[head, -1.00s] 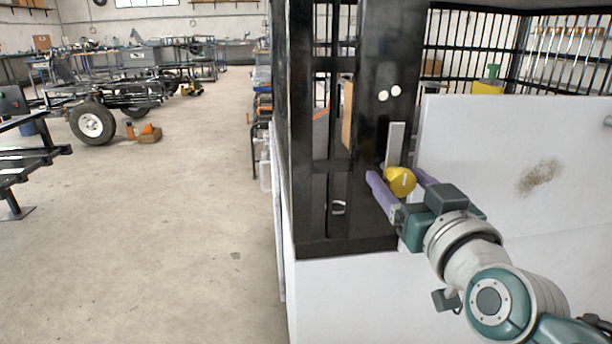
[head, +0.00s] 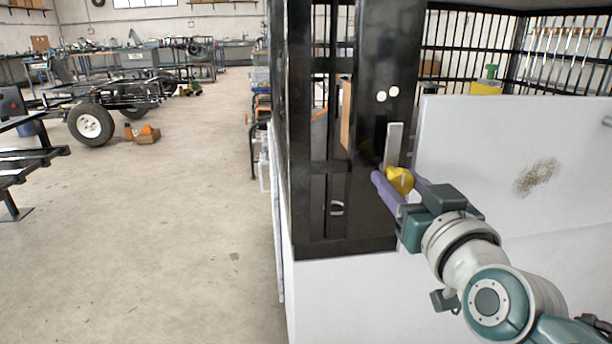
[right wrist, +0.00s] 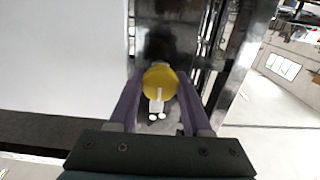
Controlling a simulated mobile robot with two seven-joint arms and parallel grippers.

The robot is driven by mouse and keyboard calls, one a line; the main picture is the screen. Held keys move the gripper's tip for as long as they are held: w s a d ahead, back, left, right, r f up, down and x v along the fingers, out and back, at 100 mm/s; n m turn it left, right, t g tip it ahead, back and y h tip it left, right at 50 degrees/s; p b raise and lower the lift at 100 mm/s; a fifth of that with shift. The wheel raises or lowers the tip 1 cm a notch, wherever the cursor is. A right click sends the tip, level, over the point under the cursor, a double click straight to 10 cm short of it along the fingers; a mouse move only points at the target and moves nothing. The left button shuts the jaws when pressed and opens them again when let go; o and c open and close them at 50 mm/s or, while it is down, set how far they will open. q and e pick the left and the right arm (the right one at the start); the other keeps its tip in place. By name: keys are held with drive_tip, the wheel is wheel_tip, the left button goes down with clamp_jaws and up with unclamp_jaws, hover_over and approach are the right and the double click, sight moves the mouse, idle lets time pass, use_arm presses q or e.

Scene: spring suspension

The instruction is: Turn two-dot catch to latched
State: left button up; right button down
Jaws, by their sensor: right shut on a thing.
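The catch's round yellow knob (head: 399,180) sits on a black post (head: 385,45), below a pale upright bar (head: 394,146) and two white dots (head: 387,95). My right gripper (head: 399,182) has its purple fingers on either side of the knob and is shut on it. In the right wrist view, the knob (right wrist: 160,80) is between the fingers (right wrist: 158,92). A pale line on it points towards the two dots (right wrist: 157,117), which appear below it there. The fingers partly hide the knob in the head view. My left gripper is not in view.
A white panel (head: 520,205) stands to the right of the post, with a brown smudge on it. Black cage bars (head: 465,60) rise behind. Open concrete floor (head: 170,220) lies to the left, with a wheeled frame (head: 92,124) beyond.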

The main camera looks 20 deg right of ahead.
idle(0.8)
drive_tip(key=m+p, duration=0.1)
drive_tip(key=m, duration=0.1)
drive_tip(key=shift+r+m, duration=0.1)
drive_tip(key=shift+m, duration=0.3)
drive_tip(key=m, duration=0.5)
drive_tip(key=shift+m+p, duration=0.3)
drive_tip(key=shift+p, duration=0.05)
drive_tip(key=m, duration=0.8)
drive_tip(key=shift+m, duration=0.3)
drive_tip(key=shift+m+b, duration=0.3)
drive_tip(key=shift+m, duration=0.1)
